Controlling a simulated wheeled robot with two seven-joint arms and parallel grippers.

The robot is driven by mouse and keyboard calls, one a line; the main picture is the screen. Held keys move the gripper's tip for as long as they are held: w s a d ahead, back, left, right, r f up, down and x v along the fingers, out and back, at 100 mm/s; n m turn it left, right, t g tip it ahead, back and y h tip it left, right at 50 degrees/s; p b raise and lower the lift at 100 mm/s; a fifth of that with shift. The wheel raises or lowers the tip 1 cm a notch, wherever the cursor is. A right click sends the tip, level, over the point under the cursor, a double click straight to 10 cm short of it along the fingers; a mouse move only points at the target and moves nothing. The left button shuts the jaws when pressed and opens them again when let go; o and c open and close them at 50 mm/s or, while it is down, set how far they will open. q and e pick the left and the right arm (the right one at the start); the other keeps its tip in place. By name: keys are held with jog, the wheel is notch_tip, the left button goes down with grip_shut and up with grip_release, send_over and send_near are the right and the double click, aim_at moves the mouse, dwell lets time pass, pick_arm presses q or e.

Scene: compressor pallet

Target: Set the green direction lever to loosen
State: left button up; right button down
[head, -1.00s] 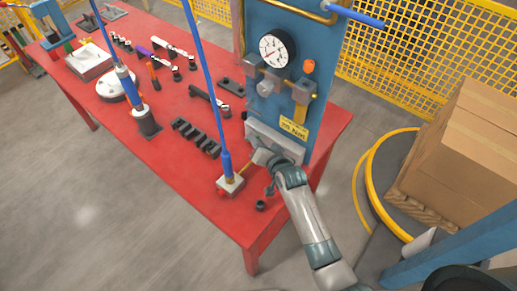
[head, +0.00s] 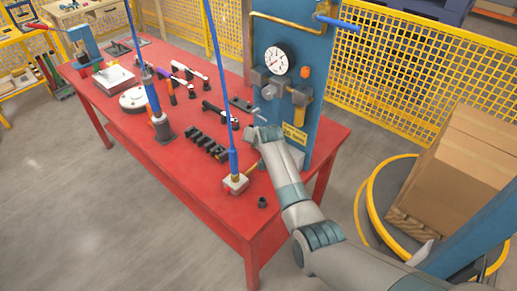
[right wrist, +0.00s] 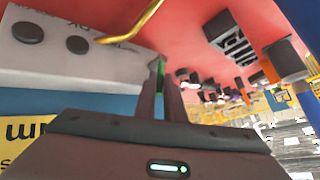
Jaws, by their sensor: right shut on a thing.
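My right gripper (head: 257,137) is in front of the blue panel (head: 303,75), below its gauge and above the red table. In the right wrist view its two dark fingers (right wrist: 165,88) are close together, shut on a small green piece, which I take to be the green direction lever (right wrist: 160,73). Only a sliver of it shows between the fingertips. Its setting cannot be read, and in the head view the gripper hides it. My left gripper is not in view.
A grey block with dark round knobs (right wrist: 78,45) and a yellow tube (right wrist: 135,25) are close to the fingers. A blue tool stands in a white block (head: 236,184) left of my arm. A black rack (head: 206,145) and several tools lie on the red table (head: 200,185).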

jog(key=shift+w+a+r, duration=0.1)
dwell(0.6)
jog(key=c, duration=1.8)
grip_release()
jog(key=shift+c, duration=0.2)
